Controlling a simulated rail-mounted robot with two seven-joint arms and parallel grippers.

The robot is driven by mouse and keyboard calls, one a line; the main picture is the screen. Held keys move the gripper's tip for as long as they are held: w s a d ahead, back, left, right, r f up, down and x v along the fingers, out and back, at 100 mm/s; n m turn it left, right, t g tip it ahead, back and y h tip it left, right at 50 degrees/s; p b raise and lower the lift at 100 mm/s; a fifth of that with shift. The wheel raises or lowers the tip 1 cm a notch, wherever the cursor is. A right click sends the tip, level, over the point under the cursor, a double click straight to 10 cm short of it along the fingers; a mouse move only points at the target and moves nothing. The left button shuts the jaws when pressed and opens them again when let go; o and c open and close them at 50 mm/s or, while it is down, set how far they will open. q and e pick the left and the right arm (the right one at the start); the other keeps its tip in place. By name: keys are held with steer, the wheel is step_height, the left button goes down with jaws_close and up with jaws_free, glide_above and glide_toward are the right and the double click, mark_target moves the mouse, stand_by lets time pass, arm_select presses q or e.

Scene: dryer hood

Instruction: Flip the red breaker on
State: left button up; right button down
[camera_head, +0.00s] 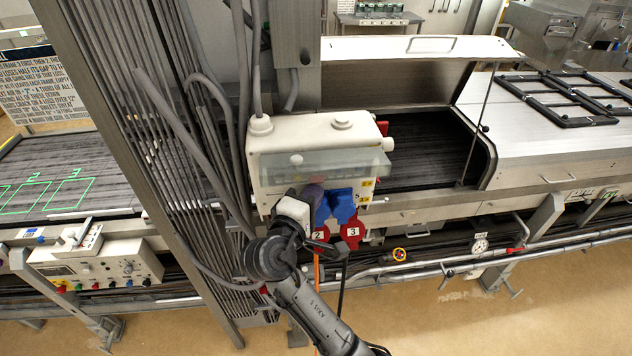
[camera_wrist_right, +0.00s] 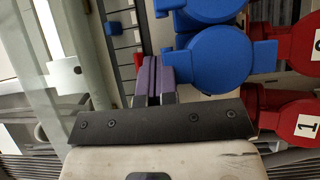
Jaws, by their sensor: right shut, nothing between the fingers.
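A white electrical box (camera_head: 275,135) with a clear cover (camera_head: 340,168) hangs at the centre of the head view. In the right wrist view a row of dark breakers (camera_wrist_right: 123,40) shows, and a small red breaker toggle (camera_wrist_right: 138,58) sits near the fingertips. A small blue toggle (camera_wrist_right: 110,28) is further along the row. My right gripper (camera_wrist_right: 153,70) is shut and empty, its purple fingers together just beside the red toggle. I cannot tell whether they touch it. In the head view the right gripper (camera_head: 313,193) is in front of the box and hides the breakers.
Blue sockets (camera_head: 343,203) and red sockets (camera_head: 349,232) crowd the box's underside, close beside the fingers. The blue socket cover (camera_wrist_right: 222,62) is very near in the wrist view. Grey conduits (camera_head: 215,130) run down the left. A control panel (camera_head: 95,265) stands at lower left.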

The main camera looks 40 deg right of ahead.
steer(key=shift+r, duration=0.2)
steer(key=shift+r+p, duration=0.9)
steer(key=shift+p, duration=0.1)
steer(key=shift+f, duration=0.1)
steer(key=v, duration=0.7)
steer(key=shift+f, duration=0.3)
